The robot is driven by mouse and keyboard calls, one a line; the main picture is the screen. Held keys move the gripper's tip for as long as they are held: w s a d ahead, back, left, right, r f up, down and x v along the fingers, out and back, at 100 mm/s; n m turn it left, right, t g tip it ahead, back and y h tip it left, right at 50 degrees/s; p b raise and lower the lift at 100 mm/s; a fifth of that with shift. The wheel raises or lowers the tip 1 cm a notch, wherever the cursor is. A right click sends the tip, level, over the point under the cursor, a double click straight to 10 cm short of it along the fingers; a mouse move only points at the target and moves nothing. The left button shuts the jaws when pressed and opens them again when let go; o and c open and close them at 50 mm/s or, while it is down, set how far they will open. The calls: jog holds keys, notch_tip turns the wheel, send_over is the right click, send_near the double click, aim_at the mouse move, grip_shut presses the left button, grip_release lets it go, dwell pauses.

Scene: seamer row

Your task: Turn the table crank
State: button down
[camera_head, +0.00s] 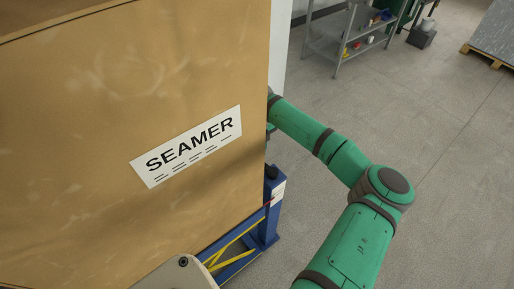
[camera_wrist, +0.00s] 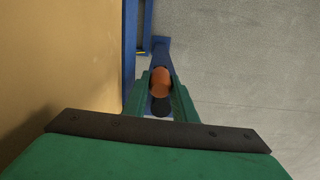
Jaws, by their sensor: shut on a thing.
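In the wrist view my gripper (camera_wrist: 160,88) has its two green fingers on either side of an orange rounded knob (camera_wrist: 160,81), which looks like the handle of the table crank. The gripper is shut on it. A dark round part (camera_wrist: 160,106) shows just below the knob between the fingers; I cannot tell what it is. The blue table frame (camera_wrist: 130,50) runs beside and beyond the knob. In the head view the blue table frame (camera_head: 262,226) shows at the lower right of a big tan box, and my gripper and the crank are hidden behind the box.
The large tan box labelled SEAMER (camera_head: 90,100) fills the left of the head view, close to my arm. Yellow bars (camera_head: 232,243) cross below it. A grey shelf (camera_head: 345,38) and a pallet (camera_head: 487,55) stand far back. The grey floor (camera_head: 450,190) at right is clear.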

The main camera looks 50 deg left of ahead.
dwell(0.4)
jog(key=c, duration=1.5)
grip_release()
jog(key=shift+o, duration=0.2)
jog(key=shift+r, duration=0.1)
notch_tip(320, 180, up, 11)
jog(key=shift+f, duration=0.15)
